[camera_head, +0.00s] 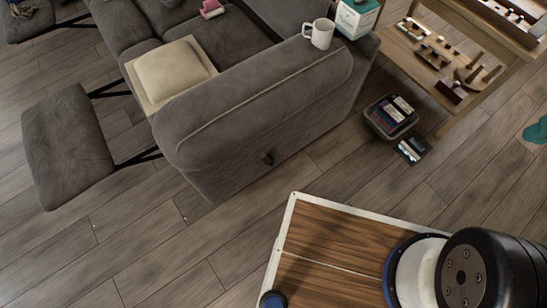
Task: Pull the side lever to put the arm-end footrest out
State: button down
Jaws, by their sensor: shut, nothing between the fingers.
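The grey sofa (262,95) stands in the upper middle, its broad near arm facing me. A small dark side lever (267,158) sits on the outer face of that arm, low and near its middle. The arm-end footrest (66,146) is a grey padded panel at the left. It stands out from the sofa's front, with dark metal struts (138,160) running back to the seat. My gripper is not in view; only part of my arm shows at the lower right, apart from the sofa.
A white mug (319,33) and a teal-and-white box (356,17) stand at the arm's back end. A cream cushion (172,69) lies on the seat. A dark bin (390,116) and wooden table (470,50) are at the right. Bare floor (150,230) lies before the arm.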

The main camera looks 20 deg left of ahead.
aim_at(262, 156)
jog(key=z, duration=0.1)
jog(key=k, duration=0.15)
jog(key=u, duration=1.8)
